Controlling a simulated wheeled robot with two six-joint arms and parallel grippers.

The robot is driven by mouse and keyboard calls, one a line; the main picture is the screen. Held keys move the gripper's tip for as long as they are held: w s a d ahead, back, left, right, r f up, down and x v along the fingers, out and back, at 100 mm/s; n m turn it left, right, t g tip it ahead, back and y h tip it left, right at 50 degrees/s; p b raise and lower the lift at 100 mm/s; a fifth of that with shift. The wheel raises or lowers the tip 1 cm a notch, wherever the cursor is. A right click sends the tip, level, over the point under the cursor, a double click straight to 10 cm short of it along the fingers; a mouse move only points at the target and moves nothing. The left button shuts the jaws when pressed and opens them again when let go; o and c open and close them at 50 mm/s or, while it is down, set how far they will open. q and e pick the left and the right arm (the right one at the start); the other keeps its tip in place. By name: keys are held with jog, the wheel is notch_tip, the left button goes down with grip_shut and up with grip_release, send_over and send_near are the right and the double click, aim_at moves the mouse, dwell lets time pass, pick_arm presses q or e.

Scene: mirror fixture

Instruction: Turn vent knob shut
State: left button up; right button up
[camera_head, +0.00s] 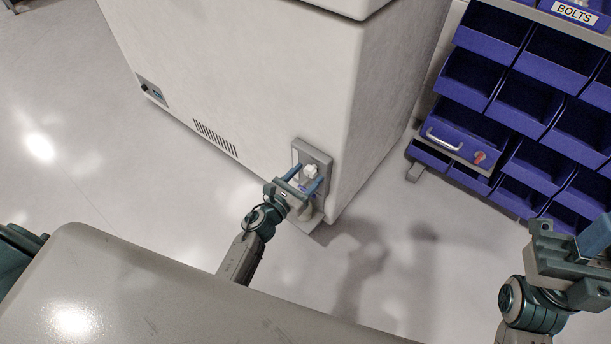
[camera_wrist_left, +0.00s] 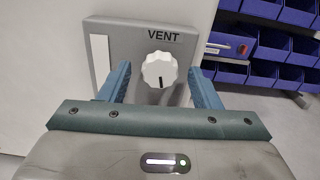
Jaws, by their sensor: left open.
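The vent knob (camera_head: 310,171) is a white ribbed dial on a grey panel (camera_head: 318,154) low on the white cabinet's side. In the left wrist view the knob (camera_wrist_left: 160,70) sits below the word VENT, with a dark pointer mark at its lower middle. My left gripper (camera_head: 303,182) is open, one blue finger on each side of the knob. In the left wrist view gaps show between the knob and both fingers of the left gripper (camera_wrist_left: 158,85). My right gripper (camera_head: 590,240) is at the right edge, partly cut off; its jaw state is unclear.
The large white cabinet (camera_head: 230,90) has a slotted grille (camera_head: 215,137) left of the panel. A rack of blue bins (camera_head: 525,100) stands at the right, with a handled drawer (camera_head: 455,145). Grey floor (camera_head: 400,260) between them is clear.

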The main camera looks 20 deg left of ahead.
pick_arm(q)
jog(key=shift+c, duration=0.3)
jog(key=c, duration=0.9)
